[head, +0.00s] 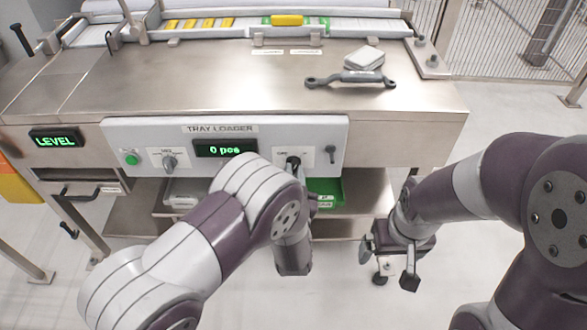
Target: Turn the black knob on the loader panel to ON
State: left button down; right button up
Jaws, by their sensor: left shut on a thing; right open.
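The loader panel (225,129), labelled TRAY LOADER, is on the front of the steel bench. The black knob (293,161) sits on a white label plate at the panel's right part. My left gripper (294,172) is at this knob and shut on it. My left forearm and wrist hide most of the gripper and the area below the knob. The knob's exact pointing and the small label words are too small to read. My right gripper (388,268) is open and empty, low in front of the bench at the right.
The panel also has a green button (130,158), a grey selector (169,162), a display (224,147) reading "0 pcs" and a keyhole-like fitting (331,154). A green bin (326,190) is below.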

pick_arm(q)
jog(key=m+p, duration=0.2)
jog(key=m, duration=0.3)
jog(key=shift+p, duration=0.3)
pick_arm(e)
notch_tip(320, 180, up, 3)
pick_arm(q)
jog(key=shift+m, duration=0.3)
pick_arm(e)
jog(key=shift+r, duration=0.1)
pick_arm(q)
jog(key=c, duration=1.1)
grip_release()
